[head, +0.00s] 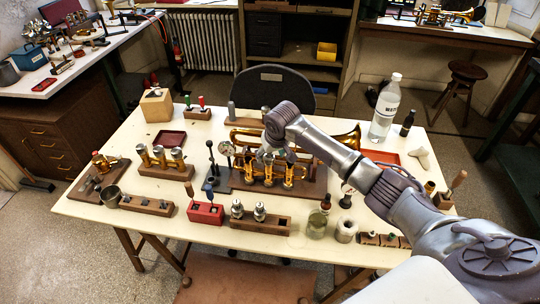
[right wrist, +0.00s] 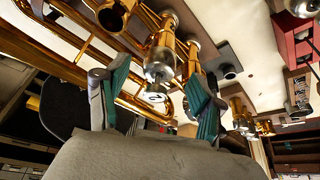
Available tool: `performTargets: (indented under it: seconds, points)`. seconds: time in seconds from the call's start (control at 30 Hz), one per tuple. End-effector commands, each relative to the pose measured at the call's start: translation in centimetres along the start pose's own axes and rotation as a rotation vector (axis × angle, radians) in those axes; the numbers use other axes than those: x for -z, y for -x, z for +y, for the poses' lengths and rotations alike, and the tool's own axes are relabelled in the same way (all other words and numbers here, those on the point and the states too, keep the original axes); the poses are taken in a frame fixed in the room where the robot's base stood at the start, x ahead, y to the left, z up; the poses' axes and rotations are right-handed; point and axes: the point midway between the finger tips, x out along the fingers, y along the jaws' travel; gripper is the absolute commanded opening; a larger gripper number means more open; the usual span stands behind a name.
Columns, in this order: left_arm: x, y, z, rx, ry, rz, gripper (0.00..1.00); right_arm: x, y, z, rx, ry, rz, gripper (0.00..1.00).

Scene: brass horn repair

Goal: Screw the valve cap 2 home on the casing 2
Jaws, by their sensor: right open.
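A gold horn (head: 335,140) lies across a dark stand on the table, with upright valve casings at its front. My right gripper (head: 268,152) comes down over the casings from above. In the right wrist view it is open (right wrist: 157,88), with its two green-padded fingers apart. My left gripper is not in view.
Near the front are a red box (head: 205,213), a wooden block with silver parts (head: 262,220) and a glass jar (head: 317,224). A rack of valves (head: 165,161) stands left, a clear bottle (head: 384,106) at back right. Bare tabletop shows at front left.

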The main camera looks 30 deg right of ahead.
Motion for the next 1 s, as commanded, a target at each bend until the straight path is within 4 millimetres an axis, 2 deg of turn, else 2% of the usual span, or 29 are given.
performTargets:
  seconds: [0.2, 0.5, 0.57, 0.9, 0.93, 1.0]
  points:
    - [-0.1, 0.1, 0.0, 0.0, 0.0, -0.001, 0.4, 0.1, -1.8, 0.0, 0.0, 0.0, 0.001, 0.68]
    - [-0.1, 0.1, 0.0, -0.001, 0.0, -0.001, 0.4, 0.0, -2.1, 0.0, -0.001, 0.001, 0.001, 0.68]
    - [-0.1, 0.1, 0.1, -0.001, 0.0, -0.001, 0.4, 0.0, -2.1, 0.0, -0.001, 0.001, 0.001, 0.61]
    - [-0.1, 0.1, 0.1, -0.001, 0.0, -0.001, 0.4, 0.0, -2.1, 0.0, -0.001, 0.001, 0.001, 0.05]
    - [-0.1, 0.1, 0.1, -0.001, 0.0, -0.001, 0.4, 0.0, -2.1, 0.0, -0.001, 0.001, 0.001, 0.33]
    - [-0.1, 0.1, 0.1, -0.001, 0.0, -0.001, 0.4, 0.0, -2.1, 0.0, -0.001, 0.001, 0.001, 0.21]
